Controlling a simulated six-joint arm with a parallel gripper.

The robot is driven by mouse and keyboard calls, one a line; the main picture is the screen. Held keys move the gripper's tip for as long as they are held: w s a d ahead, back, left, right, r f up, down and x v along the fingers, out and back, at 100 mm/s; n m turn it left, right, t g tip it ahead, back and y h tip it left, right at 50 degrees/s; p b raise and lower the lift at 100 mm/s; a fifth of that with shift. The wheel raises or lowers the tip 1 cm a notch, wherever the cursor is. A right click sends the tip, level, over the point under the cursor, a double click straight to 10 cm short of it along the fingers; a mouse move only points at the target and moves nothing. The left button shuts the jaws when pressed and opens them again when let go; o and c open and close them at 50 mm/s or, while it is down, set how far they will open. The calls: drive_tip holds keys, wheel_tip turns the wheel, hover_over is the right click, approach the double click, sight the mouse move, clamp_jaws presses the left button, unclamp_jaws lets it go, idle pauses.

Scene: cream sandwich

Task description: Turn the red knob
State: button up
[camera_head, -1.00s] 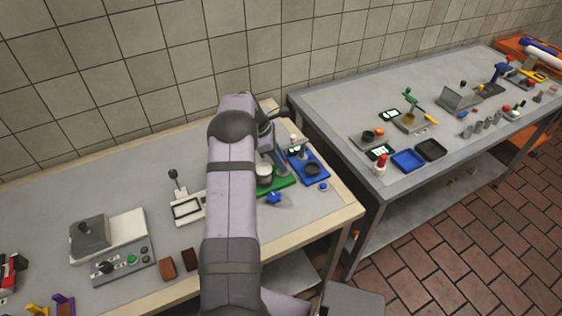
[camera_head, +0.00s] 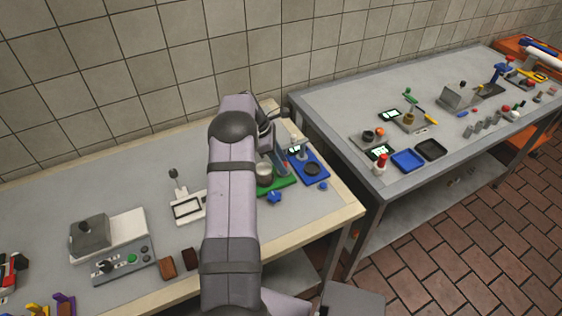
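My arm reaches across the near table, and my gripper (camera_head: 268,132) is at its far end, partly hidden behind the arm. Its fingers are too small and covered to tell whether they are open. It is above and beside a green-based device (camera_head: 277,184) and a blue-based device (camera_head: 318,176). A small red part (camera_head: 284,164) shows at the green-based device near the gripper; I cannot tell whether it is the knob. A red-topped cylinder (camera_head: 380,161) stands on the right table, well away from the gripper.
Blue star-shaped knobs (camera_head: 274,197) are by the devices' front. A white frame with a lever (camera_head: 187,206) and a grey-white machine (camera_head: 108,240) stand left. Blue (camera_head: 408,160) and black (camera_head: 431,149) trays sit on the right table. A gap separates the tables.

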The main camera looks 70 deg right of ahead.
drive_tip(key=shift+w+d+r, duration=0.15)
drive_tip(key=shift+d+r, duration=0.15)
drive_tip(key=shift+p+v, duration=0.8)
drive_tip(key=shift+v, duration=0.1)
drive_tip(key=p+v, duration=0.1)
drive_tip(key=v, duration=0.1)
drive_tip(key=p+v, duration=0.1)
drive_tip(key=p, duration=0.1)
drive_tip(key=p+v, duration=0.1)
drive_tip(key=v, duration=0.1)
drive_tip(key=shift+w+a+r, duration=0.15)
drive_tip(key=shift+a+r, duration=0.15)
drive_tip(key=shift+a, duration=0.05)
